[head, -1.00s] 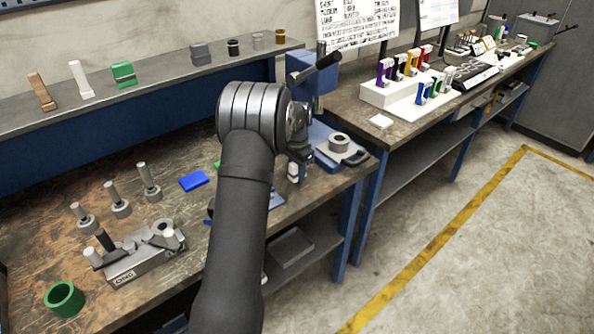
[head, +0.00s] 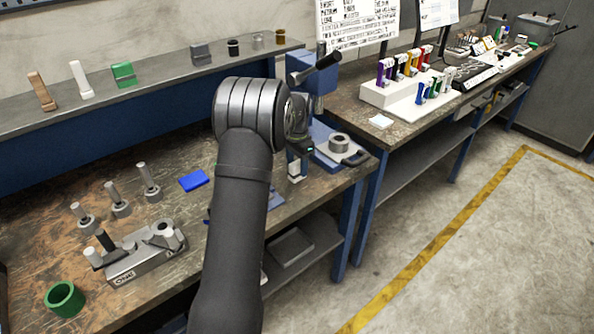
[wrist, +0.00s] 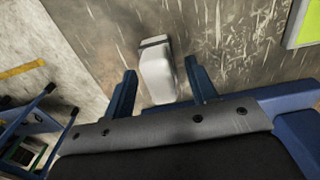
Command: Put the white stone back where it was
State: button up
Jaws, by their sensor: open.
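A white block with a dark grey band at its far end (wrist: 158,75) lies between the two blue fingers of my gripper (wrist: 160,66) in the wrist view. The fingers are open, with a gap on each side of it. In the head view a small white block (head: 295,170) shows just below my gripper (head: 298,158), near the front right edge of the workbench. My arm hides much of that area. I cannot tell for certain that this block is the white stone. Another white piece (head: 80,79) stands on the back shelf, between a brown and a green one.
A blue machine (head: 318,90) with a grey ring (head: 339,144) on its base stands right of my gripper. A white pad (head: 381,121) lies on the right bench.

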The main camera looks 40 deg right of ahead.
aim_at(297, 172)
notch_tip(297, 172, up, 9)
jog(key=shift+r, duration=0.15)
dwell(0.4)
notch_tip(297, 172, down, 12)
jog(key=shift+f, duration=0.15)
notch_tip(297, 172, up, 2)
jog(key=shift+r, duration=0.95)
notch_tip(297, 172, down, 4)
jog(key=shift+f, duration=0.1)
notch_tip(297, 172, up, 11)
